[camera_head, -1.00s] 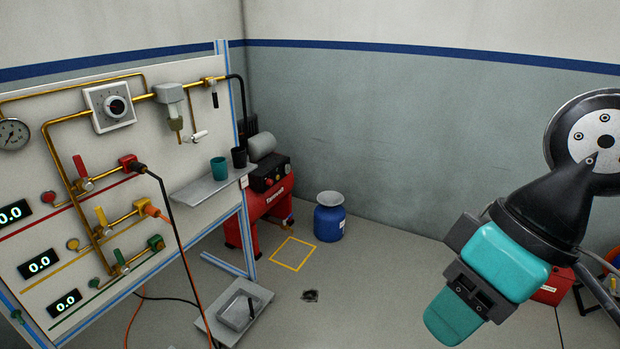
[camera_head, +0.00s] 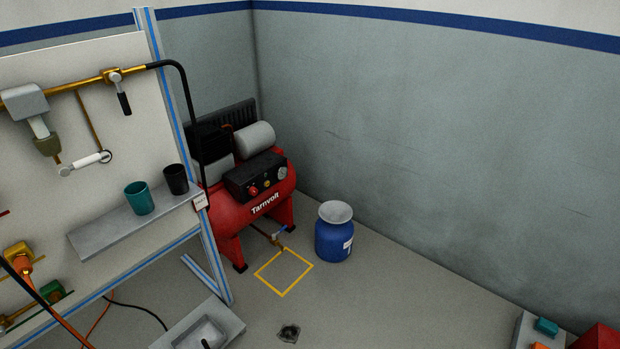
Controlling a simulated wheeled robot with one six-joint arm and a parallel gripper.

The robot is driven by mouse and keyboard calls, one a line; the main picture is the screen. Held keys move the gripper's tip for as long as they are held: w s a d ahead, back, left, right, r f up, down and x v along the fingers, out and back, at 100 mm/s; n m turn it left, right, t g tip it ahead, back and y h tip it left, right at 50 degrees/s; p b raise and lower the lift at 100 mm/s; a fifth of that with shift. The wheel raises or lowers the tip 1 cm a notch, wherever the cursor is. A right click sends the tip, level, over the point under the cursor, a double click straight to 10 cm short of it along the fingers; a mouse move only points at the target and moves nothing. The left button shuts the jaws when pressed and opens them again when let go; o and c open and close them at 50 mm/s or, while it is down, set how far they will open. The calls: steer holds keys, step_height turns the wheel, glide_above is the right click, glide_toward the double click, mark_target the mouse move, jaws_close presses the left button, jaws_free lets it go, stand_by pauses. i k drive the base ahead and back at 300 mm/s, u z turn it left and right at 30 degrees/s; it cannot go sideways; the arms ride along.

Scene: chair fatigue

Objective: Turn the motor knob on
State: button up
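A red compressor (camera_head: 262,209) labelled "Tarnvolt" stands on the floor in the corner, behind the right edge of the panel. Its black control box (camera_head: 257,177) carries a red knob (camera_head: 253,191), a small yellowish part beside it and a round gauge (camera_head: 282,173). The knob is too small to tell which way it is turned. I cannot tell for sure that this red knob is the motor knob. My gripper is not in view.
The panel (camera_head: 75,95) with brass pipes and a shelf (camera_head: 110,232) holding a teal cup (camera_head: 139,198) and a black cup (camera_head: 176,179) stands at left. A blue container (camera_head: 334,236) stands right of a yellow floor square (camera_head: 284,292). Open floor lies in front.

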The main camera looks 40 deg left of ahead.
mark_target(253, 191)
steer(key=u, duration=0.1)
steer(key=i, duration=1.1)
steer(key=u, duration=1)
steer(key=i, duration=0.75)
steer(key=u, duration=1.05)
steer(key=i, duration=0.3)
steer(key=u, duration=0.25)
